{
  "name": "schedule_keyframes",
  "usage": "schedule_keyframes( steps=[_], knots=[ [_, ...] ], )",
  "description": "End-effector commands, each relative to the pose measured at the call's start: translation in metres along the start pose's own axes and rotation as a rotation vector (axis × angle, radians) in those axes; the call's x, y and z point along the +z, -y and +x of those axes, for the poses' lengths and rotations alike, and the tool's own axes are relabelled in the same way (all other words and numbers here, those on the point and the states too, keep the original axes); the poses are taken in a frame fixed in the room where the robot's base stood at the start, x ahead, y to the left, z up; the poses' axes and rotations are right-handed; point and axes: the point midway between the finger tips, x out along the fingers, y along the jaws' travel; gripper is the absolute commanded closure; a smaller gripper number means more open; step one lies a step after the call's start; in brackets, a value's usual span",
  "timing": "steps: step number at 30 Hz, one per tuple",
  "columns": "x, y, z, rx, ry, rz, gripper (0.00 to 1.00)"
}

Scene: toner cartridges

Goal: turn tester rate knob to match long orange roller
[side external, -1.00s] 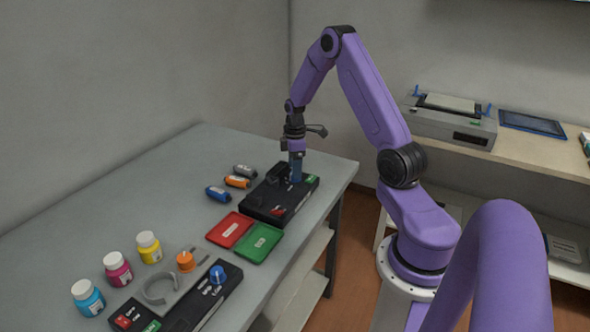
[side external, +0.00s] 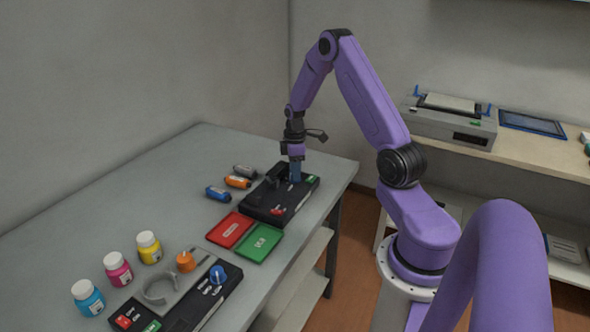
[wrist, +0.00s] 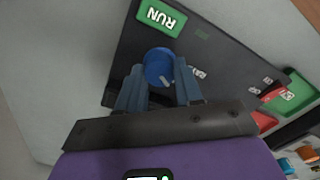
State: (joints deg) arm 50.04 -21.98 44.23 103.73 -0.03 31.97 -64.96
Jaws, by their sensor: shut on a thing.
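The tester (side external: 262,204) is a black box at the far end of the grey table. Its round blue rate knob (wrist: 158,62) shows in the wrist view, with a pale pointer mark on its lower right; the scale beside it is partly hidden. My gripper (wrist: 160,80) is shut on the knob, one finger on each side. In the side view my gripper (side external: 296,176) points straight down over the tester and hides the knob. Left of the tester lie an orange roller (side external: 237,182), a blue roller (side external: 218,194) and a grey roller (side external: 245,171).
A red tray (side external: 230,230) and a green tray (side external: 259,243) lie in front of the tester. A second black device (side external: 190,312) with a blue knob (side external: 217,274) and several bottles (side external: 118,269) stand nearer. The table's left part is clear.

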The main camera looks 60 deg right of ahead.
Motion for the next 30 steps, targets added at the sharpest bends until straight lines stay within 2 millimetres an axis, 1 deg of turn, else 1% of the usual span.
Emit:
schedule_keyframes(
  steps=[8,30],
  knots=[
    [0.0000,-0.0003,-0.0004,0.000,0.000,0.155,0.95],
    [0.0002,0.0005,-0.0001,-0.001,0.001,0.850,0.95]
  ],
)
